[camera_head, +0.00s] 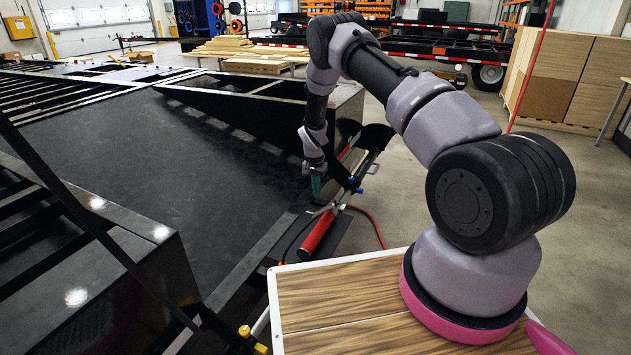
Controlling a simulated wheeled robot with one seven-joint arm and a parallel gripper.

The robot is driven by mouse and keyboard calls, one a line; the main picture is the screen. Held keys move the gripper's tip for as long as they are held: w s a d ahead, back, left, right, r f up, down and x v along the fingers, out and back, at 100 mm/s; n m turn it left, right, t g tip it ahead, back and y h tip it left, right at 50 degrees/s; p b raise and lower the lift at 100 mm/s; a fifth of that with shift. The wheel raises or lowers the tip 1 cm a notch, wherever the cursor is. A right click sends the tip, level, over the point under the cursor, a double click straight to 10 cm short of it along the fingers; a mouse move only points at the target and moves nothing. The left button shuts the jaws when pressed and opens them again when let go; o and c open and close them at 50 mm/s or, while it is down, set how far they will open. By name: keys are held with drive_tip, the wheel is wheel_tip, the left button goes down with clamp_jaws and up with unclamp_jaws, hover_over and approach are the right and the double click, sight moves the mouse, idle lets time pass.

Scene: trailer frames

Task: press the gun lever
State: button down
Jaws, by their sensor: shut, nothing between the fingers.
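A tool with a red barrel (317,234), which looks like the gun, lies at a slant on the edge of the black trailer frame, right of the picture's middle. A pale metal rod (342,196) runs from it up and to the right, with blue fittings along it. I cannot tell for sure which part is the lever. My gripper (316,188) points down with greenish fingertips just above and left of the barrel's upper end. It looks shut and empty. Whether the fingertips touch the gun or its lever cannot be told from this view.
The black trailer frame (130,150) fills the left, with raised rails and a sloped beam. A red hose (370,222) hangs right of the gun. My arm stands on a wood-topped surface (345,305). Stacked boards (255,50) lie behind. Open floor is at right.

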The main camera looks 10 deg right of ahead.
sight(315, 211)
drive_tip(key=f, duration=0.3)
drive_tip(key=s+f, duration=0.1)
drive_tip(key=f, duration=0.1)
drive_tip(key=shift+a, duration=0.3)
drive_tip(key=shift+s+a+f, duration=0.1)
drive_tip(key=shift+f, duration=0.25)
drive_tip(key=shift+f, duration=0.1)
